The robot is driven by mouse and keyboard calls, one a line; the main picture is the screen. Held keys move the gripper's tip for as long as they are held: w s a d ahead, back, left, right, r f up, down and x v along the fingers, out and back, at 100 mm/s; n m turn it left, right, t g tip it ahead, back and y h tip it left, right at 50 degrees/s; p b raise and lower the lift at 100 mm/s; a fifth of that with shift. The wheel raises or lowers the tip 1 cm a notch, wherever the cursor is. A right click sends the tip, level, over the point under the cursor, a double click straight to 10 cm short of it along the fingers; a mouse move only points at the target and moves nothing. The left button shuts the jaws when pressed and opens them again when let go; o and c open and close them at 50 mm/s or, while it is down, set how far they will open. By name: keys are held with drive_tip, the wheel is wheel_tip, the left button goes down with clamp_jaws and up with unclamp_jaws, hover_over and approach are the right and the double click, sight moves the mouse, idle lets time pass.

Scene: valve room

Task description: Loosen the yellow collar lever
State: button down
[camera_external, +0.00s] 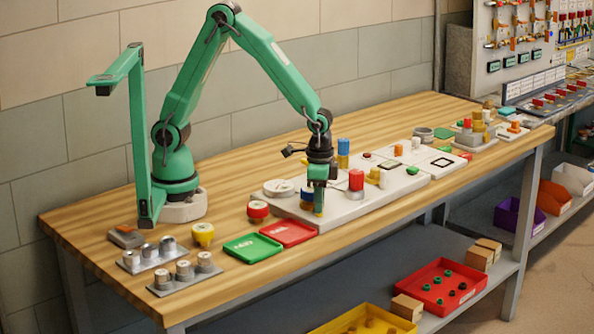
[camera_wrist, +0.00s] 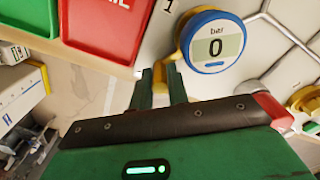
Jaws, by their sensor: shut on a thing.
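The yellow collar lever (camera_wrist: 184,42) shows in the wrist view as a yellow band at the left side of a round blue-rimmed gauge (camera_wrist: 215,45). The gauge reads 0 bar. My gripper (camera_wrist: 164,78) has its two green fingers close together at the lower left of the gauge, shut on the lever. The gripped part is mostly hidden between the fingers.
A red tray (camera_external: 288,233) and a green tray (camera_external: 252,248) lie left of the panel (camera_external: 350,205). A red-topped valve (camera_external: 356,181) stands just right of my gripper, and a blue and yellow post (camera_external: 343,154) behind it. The table's front edge is near.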

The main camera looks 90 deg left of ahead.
drive_tip(key=shift+w+a+n, duration=0.35)
drive_tip(key=shift+w+n, duration=0.35)
drive_tip(key=shift+n, duration=0.5)
drive_tip(key=n, duration=0.1)
drive_tip(key=w+a+n, duration=0.1)
drive_tip(key=shift+w+n, duration=0.1)
drive_tip(key=shift+n, duration=0.3)
drive_tip(key=n, duration=0.1)
drive_tip(key=w+a+n, duration=0.1)
drive_tip(key=n, duration=0.1)
drive_tip(key=shift+a, duration=0.2)
drive_tip(key=shift+w+a+n, duration=0.15)
drive_tip(key=shift+a+n, duration=0.2)
drive_tip(key=shift+n, duration=0.4)
drive_tip(key=shift+w+a+n, duration=0.15)
drive_tip(key=shift+a+n, duration=0.15)
drive_tip(key=shift+n, duration=0.45)
drive_tip(key=c, duration=1.6)
unclamp_jaws()
drive_tip(key=shift+r, duration=0.1)
